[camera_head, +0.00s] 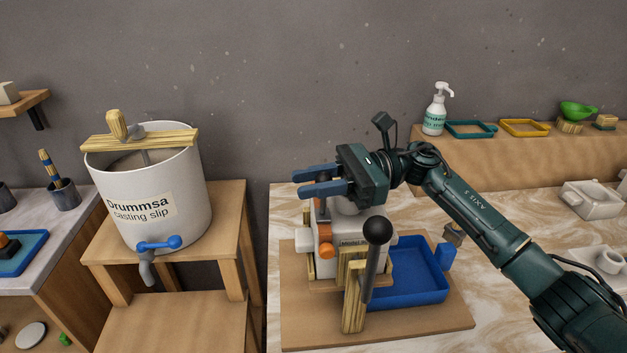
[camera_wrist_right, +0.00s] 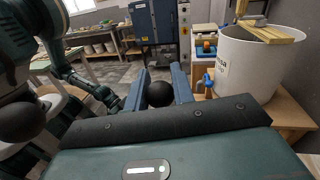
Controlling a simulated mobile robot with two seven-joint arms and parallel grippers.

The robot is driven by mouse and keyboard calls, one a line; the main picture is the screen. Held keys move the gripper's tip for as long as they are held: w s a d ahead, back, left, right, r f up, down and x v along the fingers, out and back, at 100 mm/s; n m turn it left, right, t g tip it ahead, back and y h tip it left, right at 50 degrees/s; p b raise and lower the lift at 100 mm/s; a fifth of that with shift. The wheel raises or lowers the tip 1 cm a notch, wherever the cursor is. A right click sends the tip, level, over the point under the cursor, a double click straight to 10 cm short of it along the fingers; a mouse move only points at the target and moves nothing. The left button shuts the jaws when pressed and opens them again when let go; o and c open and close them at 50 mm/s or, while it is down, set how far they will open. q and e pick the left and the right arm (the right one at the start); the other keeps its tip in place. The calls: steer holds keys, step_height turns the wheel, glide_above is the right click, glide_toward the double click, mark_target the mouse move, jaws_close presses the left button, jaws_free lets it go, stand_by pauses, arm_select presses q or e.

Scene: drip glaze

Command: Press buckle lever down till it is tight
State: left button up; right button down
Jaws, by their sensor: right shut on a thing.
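My right gripper (camera_head: 322,180) reaches in from the right above the white mould (camera_head: 328,235) and points left. A lever with a black ball top (camera_head: 377,231) and grey rod stands upright in front of the mould, by a wooden post (camera_head: 354,300). Whether the held knob belongs to the buckle lever is hard to tell. An orange knob (camera_head: 326,251) sits on the mould's side. My left gripper is not in view.
The mould stands on a brown board (camera_head: 430,318), with a blue tray (camera_head: 408,275) beside it. A white casting-slip bucket (camera_head: 185,190) stands on a wooden stand to the left. A soap bottle (camera_head: 435,112) and small trays line the back shelf.

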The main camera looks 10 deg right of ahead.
arm_select(q)
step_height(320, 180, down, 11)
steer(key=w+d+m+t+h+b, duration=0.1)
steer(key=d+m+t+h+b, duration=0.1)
steer(key=b, duration=2.5)
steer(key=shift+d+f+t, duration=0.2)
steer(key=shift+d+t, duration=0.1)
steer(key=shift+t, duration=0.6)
arm_select(e)
steer(key=s+f+n+t+h, duration=0.1)
steer(key=s+f+n, duration=0.3)
steer(key=n, duration=0.7)
steer(key=shift+s+f+t+h, duration=0.25)
steer(key=shift+s+t, duration=0.25)
steer(key=shift+s, duration=0.3)
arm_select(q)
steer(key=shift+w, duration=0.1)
arm_select(e)
steer(key=c, duration=1.2)
jaws_free()
steer(key=shift+o, duration=0.2)
